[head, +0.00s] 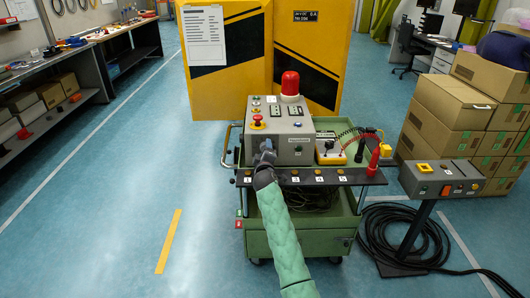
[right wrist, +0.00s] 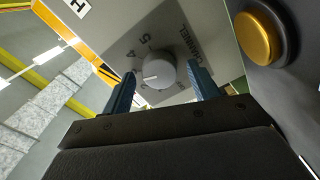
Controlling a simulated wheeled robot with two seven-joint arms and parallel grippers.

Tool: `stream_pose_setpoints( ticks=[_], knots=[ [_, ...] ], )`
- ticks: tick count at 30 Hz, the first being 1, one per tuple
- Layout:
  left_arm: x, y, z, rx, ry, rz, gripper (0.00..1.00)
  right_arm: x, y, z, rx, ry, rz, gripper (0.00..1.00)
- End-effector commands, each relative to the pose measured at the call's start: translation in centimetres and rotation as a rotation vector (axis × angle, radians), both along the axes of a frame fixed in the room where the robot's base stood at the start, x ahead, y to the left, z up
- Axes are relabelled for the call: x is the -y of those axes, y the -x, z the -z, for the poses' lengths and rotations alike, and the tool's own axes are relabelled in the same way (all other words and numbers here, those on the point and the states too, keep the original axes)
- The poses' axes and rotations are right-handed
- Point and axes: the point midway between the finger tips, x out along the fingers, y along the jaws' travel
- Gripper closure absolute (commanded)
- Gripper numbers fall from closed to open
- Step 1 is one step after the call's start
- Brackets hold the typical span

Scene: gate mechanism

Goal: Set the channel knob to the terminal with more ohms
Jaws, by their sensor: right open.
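The channel knob (right wrist: 158,74) is a round grey dial on the grey panel, marked CHANNEL, with numbers around it. Its white mark points left in the right wrist view, near the lower numbers; the exact number is unclear. My right gripper (right wrist: 162,76) is open, with one blue finger on each side of the knob; contact cannot be told. In the head view my right gripper (head: 266,156) is at the front of the grey control box (head: 291,140) and hides the knob. Numbered terminals (head: 318,180) line the cart's front strip. A yellow meter (head: 328,153) sits beside the box; its reading is unreadable.
A yellow-orange button (right wrist: 257,37) is close to the right finger. A red beacon (head: 290,83) tops the box. A red probe (head: 374,161) stands at the green cart's (head: 284,240) right. A pedestal panel (head: 440,177) and cardboard boxes (head: 440,115) stand right; floor at left is clear.

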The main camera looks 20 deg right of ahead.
Motion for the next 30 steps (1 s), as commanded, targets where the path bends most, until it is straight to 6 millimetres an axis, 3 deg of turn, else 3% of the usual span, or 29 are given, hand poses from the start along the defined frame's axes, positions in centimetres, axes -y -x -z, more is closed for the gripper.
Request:
stream_pose_setpoints(
  ticks=[15,30],
  knots=[
    [1.8,-0.7,1.6,0.043,0.039,0.013,0.64,-1.8,6.5,0.2,-0.001,0.001,0.000,0.40],
    [1.6,-0.7,2.1,0.042,0.035,0.018,0.64,-2.0,7.3,0.1,-0.001,0.000,0.001,0.40]
  ],
)
